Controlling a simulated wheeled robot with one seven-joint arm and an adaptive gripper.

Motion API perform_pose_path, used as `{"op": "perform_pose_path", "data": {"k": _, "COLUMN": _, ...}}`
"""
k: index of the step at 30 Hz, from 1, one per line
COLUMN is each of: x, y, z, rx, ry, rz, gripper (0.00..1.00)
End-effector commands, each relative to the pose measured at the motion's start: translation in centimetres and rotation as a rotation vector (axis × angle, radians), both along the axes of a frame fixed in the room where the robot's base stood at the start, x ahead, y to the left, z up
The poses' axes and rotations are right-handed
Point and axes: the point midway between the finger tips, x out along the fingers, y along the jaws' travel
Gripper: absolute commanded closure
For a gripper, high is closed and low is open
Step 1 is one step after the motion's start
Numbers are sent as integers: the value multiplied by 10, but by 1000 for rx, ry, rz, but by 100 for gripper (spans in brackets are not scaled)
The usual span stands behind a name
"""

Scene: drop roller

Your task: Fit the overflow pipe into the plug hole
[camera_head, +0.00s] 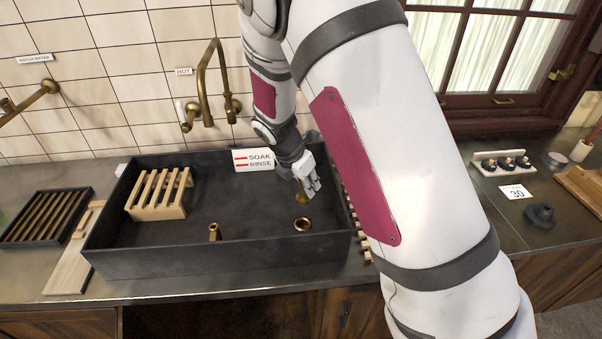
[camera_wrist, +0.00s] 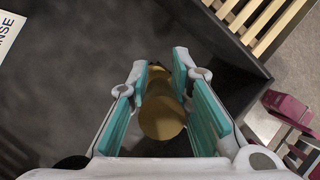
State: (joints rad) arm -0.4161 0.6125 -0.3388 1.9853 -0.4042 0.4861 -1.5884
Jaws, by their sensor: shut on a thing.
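My gripper (camera_head: 310,186) is low inside the dark sink (camera_head: 110,222), near its right end. Its pads are shut on the brass overflow pipe (camera_wrist: 163,118), seen from its round end in the wrist view. In the head view part of the overflow pipe (camera_head: 301,197) shows beside the fingers; the rest is hidden. The plug hole (camera_head: 303,225) is a brass ring in the sink floor, just in front of the gripper in the head view. The pipe appears apart from it. The plug hole cannot be made out in the wrist view.
A wooden slatted rack (camera_head: 158,192) stands in the sink's left part. A small brass fitting (camera_head: 214,232) stands near the front wall. A SOAK/RINSE sign (camera_head: 253,160) is at the back rim, and the brass tap (camera_head: 207,80) rises behind. The middle sink floor is clear.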

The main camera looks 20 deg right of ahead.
Motion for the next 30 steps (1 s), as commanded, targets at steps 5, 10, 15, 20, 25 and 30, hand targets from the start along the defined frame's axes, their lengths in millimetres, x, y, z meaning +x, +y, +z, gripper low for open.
{"op": "perform_pose_path", "data": {"k": 5, "x": -1, "y": 0, "z": -9, "rx": 0, "ry": 2, "rz": 1, "gripper": 100}}
{"op": "perform_pose_path", "data": {"k": 10, "x": 0, "y": 0, "z": -22, "rx": 0, "ry": 2, "rz": 1, "gripper": 100}}
{"op": "perform_pose_path", "data": {"k": 15, "x": 0, "y": 0, "z": -37, "rx": 0, "ry": 2, "rz": 1, "gripper": 100}}
{"op": "perform_pose_path", "data": {"k": 20, "x": 0, "y": 0, "z": -48, "rx": 0, "ry": 1, "rz": 0, "gripper": 100}}
{"op": "perform_pose_path", "data": {"k": 25, "x": -1, "y": 0, "z": -54, "rx": 0, "ry": 0, "rz": 0, "gripper": 100}}
{"op": "perform_pose_path", "data": {"k": 30, "x": -1, "y": 0, "z": -55, "rx": 0, "ry": 0, "rz": 0, "gripper": 100}}
